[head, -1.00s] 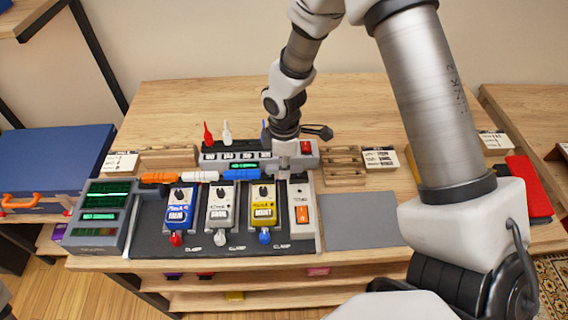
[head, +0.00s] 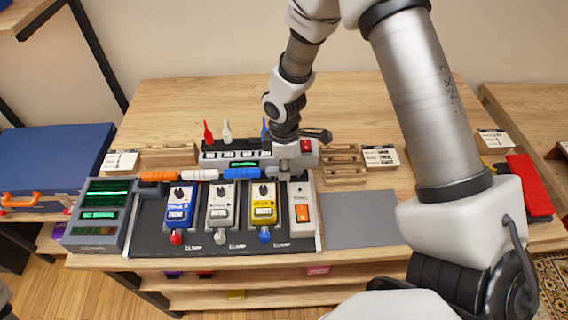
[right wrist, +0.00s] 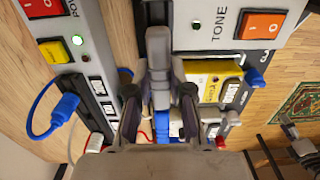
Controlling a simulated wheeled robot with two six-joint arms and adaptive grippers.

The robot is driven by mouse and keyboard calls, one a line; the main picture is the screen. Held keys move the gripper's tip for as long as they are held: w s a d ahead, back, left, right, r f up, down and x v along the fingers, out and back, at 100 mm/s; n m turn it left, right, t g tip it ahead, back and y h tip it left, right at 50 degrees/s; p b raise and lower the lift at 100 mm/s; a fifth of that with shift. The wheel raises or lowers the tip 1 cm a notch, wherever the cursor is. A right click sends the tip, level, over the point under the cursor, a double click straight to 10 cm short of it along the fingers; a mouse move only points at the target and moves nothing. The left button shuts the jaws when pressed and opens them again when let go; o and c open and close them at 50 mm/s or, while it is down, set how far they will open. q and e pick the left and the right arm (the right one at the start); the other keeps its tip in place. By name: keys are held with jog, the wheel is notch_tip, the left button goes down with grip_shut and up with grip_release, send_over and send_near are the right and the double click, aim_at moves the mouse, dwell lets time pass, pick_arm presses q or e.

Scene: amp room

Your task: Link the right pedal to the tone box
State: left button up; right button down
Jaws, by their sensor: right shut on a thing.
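The right pedal, the yellow one (head: 263,203), stands on the black board beside the tone box (head: 302,207), a pale box with an orange switch. In the right wrist view the tone box (right wrist: 228,25) is at the top and the yellow pedal (right wrist: 208,78) below it. My right gripper (head: 287,158) is over the back ends of the two. It is shut on a grey link (right wrist: 158,60), seen between its fingers in the wrist view. The fingers hide much of it, so I cannot tell whether its ends are seated. My left gripper is not in view.
Orange (head: 158,177), white (head: 201,175) and blue (head: 242,173) links lie along the back of the row. A display unit (head: 97,213) stands left. A power strip (head: 222,154) with plugs is behind. A bare grey mat (head: 360,218) lies right of the tone box.

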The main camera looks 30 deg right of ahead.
dwell(0.6)
jog(key=shift+f, duration=0.1)
jog(key=c, duration=0.6)
grip_release()
notch_tip(320, 180, up, 7)
jog(key=p, duration=0.7)
jog(key=shift+p, duration=0.3)
dwell(0.3)
